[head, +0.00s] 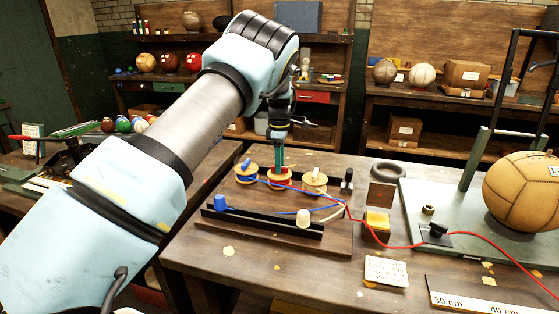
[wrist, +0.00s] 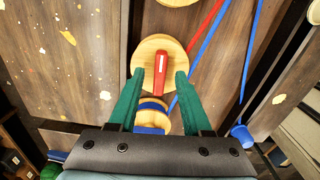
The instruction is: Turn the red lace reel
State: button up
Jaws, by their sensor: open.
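The red lace reel is a round wooden disc (wrist: 147,50) with a red bar handle (wrist: 160,80) across its top. In the head view it is the middle reel (head: 279,185) of three in a row on a wooden stand. My gripper (wrist: 160,71) is open, its green fingers on either side of the red handle; I cannot tell whether they touch it. In the head view my gripper (head: 279,162) points down at the middle reel and hides much of its top. A red lace (head: 384,244) runs from the reel area to the right across the table.
A blue reel (head: 244,170) stands close on the left and a pale-handled reel (head: 315,186) on the right. A blue peg (head: 223,202) and a white peg (head: 303,217) stand in front.

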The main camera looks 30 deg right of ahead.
jog(key=shift+f, duration=0.25)
grip_shut()
dwell(0.5)
